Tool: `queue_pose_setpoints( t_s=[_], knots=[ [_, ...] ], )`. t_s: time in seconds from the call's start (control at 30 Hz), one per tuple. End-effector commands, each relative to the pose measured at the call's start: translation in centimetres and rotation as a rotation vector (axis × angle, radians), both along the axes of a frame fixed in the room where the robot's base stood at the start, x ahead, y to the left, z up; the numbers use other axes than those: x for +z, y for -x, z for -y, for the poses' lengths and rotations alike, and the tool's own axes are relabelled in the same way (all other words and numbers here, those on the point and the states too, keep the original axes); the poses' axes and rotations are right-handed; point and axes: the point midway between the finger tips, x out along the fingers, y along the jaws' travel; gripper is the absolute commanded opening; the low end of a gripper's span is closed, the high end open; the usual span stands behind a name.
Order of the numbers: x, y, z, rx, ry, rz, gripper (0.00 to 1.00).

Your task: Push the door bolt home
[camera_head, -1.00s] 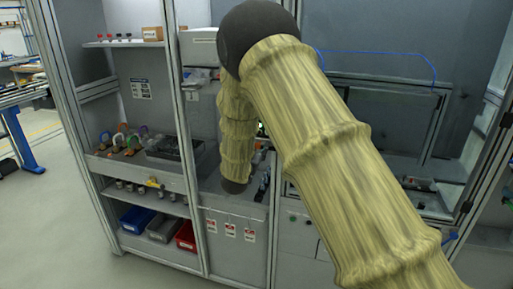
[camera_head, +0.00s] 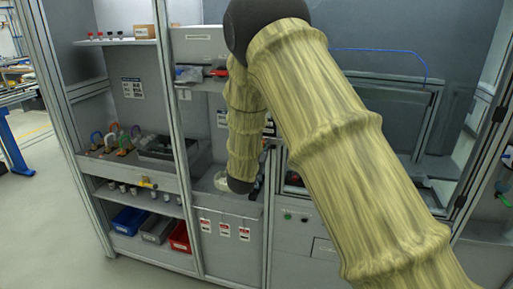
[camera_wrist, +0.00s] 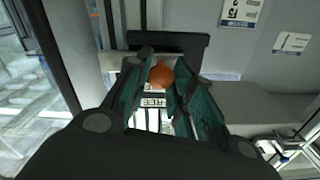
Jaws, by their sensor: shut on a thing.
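In the wrist view, my gripper (camera_wrist: 165,68) has its two green-lined fingers closed around a round orange knob (camera_wrist: 161,76). The knob sits between the fingertips, in front of a dark bar or plate (camera_wrist: 180,43). A small white label with dark print (camera_wrist: 153,101) shows between the fingers below the knob. I take the knob to be the bolt's handle; the bolt's shaft and its seat cannot be made out. In the head view my own arm hides the gripper and the bolt.
A grey cabinet has shelves with blue (camera_head: 130,220) and red (camera_head: 180,237) bins low at left. Padlock-like items (camera_head: 115,139) stand on the middle shelf. Red-marked tags (camera_head: 224,230) hang on the panel. A blue cable (camera_head: 395,54) runs at upper right. Floor is clear at left.

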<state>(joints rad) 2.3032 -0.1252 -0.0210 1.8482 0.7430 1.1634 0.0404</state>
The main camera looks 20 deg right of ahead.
Motion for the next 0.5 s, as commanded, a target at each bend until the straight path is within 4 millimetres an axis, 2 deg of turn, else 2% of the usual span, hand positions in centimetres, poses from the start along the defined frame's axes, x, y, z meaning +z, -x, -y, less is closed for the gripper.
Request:
queue_pose_setpoints(
  t_s=[0.03, 0.07, 0.17, 0.5],
  knots=[
    [-0.14, 0.16, 0.27, -0.006, 0.001, -0.002, 0.0],
    [-0.14, 0.17, 0.28, -0.006, 0.001, -0.002, 0.27],
    [-0.13, 0.13, 0.22, -0.005, 0.0, -0.003, 0.45],
    [-0.1, 0.03, -0.31, 0.001, 0.0, -0.002, 0.46]
  ],
)
